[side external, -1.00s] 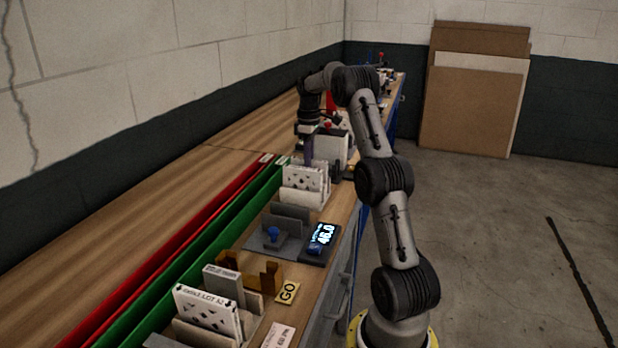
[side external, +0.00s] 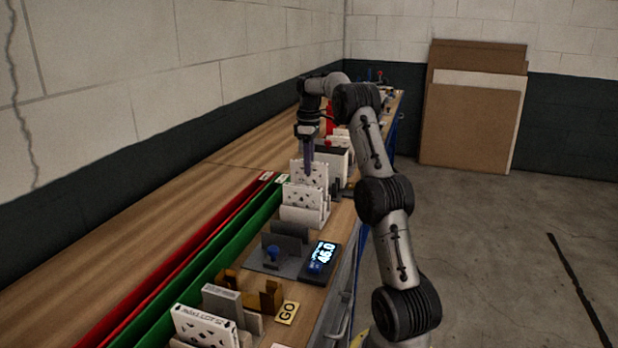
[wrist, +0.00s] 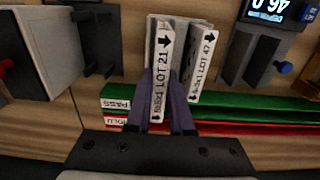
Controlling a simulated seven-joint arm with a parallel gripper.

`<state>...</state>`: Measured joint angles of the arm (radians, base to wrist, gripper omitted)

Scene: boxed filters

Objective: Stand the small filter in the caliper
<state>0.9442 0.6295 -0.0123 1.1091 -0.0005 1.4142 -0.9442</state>
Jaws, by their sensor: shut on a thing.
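My gripper (wrist: 160,108) is shut on a white filter labelled LOT 21 (wrist: 162,70) in the wrist view. In the side view my gripper (side external: 308,168) points down at the held filter (side external: 298,172), which stands upright above a pale rack (side external: 300,216). A second filter, LOT 47 (wrist: 203,62), is beside it in the wrist view, and a white perforated filter (side external: 300,196) sits in the rack. The caliper (side external: 272,265) has grey upright plates, a blue knob and a display reading 46.0 (side external: 322,257). Its slot (wrist: 252,52) looks empty in the wrist view.
Green (side external: 195,275) and red (side external: 165,278) channels run along the bench's left side. Nearer the camera are a brown gauge (side external: 270,296), a GO tag (side external: 287,312) and another rack with a white filter (side external: 200,327). A white box (side external: 338,160) stands behind the gripper.

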